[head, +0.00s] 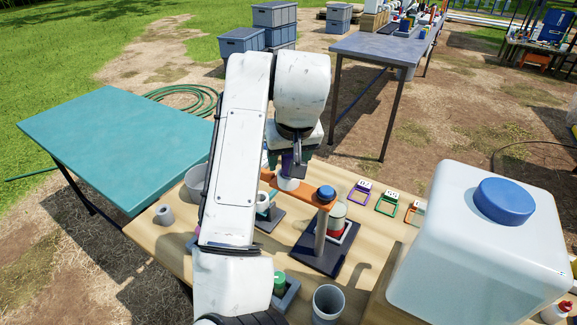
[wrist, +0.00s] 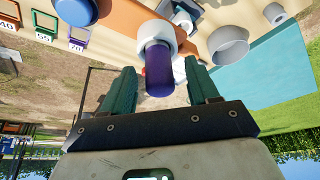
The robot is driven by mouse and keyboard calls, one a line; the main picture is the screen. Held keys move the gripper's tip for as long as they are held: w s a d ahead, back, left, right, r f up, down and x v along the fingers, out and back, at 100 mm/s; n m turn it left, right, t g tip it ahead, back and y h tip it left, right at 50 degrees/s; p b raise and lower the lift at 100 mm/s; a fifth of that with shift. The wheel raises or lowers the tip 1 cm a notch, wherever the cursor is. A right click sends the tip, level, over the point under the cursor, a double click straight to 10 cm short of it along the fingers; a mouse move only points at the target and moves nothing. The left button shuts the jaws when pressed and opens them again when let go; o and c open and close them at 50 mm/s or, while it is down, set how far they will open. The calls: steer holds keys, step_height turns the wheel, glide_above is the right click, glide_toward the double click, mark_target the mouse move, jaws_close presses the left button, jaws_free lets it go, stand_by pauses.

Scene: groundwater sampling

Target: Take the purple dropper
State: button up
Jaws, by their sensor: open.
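The purple dropper (wrist: 158,76) sits in a white collar (wrist: 156,35) on the orange arm (wrist: 120,22) of a stand. In the head view the purple dropper (head: 287,164) shows partly, below my wrist, above the white collar (head: 288,184) of the orange arm (head: 309,192). My gripper (wrist: 160,78) is open, with one teal finger on each side of the dropper and gaps visible between them. My gripper (head: 289,160) is mostly hidden by my own wrist in the head view. The dropper's lower part is hidden by the collar.
A blue knob (head: 326,192) tops the stand's post near a red-and-white jar (head: 338,216). A large white jug (head: 475,250) fills the right. Small coloured frames (head: 386,203) stand behind. A grey cup (head: 328,302) is in front. The teal table (head: 110,150) is bare.

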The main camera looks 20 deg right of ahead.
steer(key=shift+w+f, duration=0.2)
steer(key=shift+f, duration=0.35)
steer(key=c, duration=1)
